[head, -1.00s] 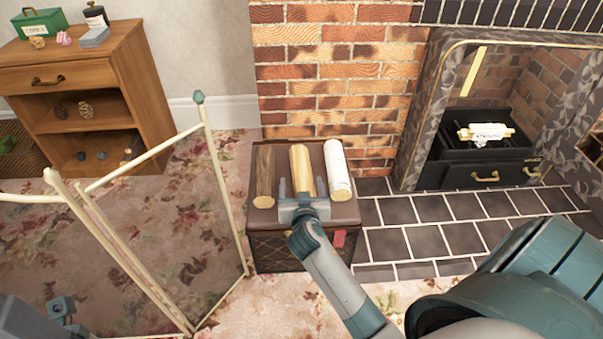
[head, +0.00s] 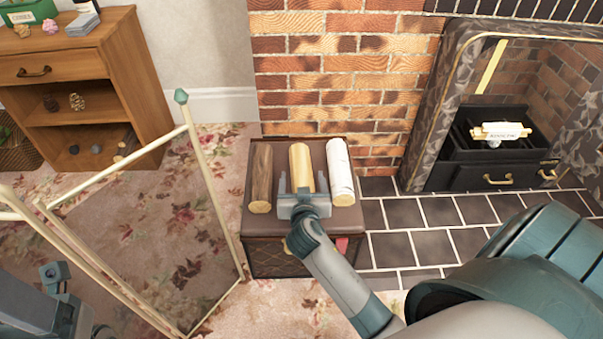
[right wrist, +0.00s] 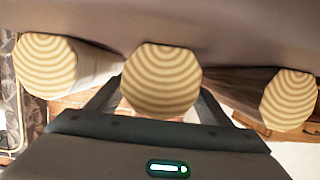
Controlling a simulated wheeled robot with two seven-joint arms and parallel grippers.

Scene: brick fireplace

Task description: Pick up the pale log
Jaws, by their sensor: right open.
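Three logs lie side by side on a brown chest (head: 262,233). The middle log (head: 301,160) is smooth and pale yellow; its ringed end shows large in the right wrist view (right wrist: 161,78). A dark brown log (head: 261,175) lies to its left, and a white-barked log (head: 340,170) to its right. In the right wrist view, the white-barked log (right wrist: 47,62) is left and the brown one (right wrist: 290,98) right. My right gripper (head: 302,186) is open at the near end of the middle log, one finger on each side.
A pale folding screen frame (head: 208,190) stands left of the chest. A wooden shelf unit (head: 85,85) is at the back left. A brick wall (head: 340,75) rises behind the chest. A fireplace grate (head: 490,150) and dark tiled hearth (head: 435,212) are at right.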

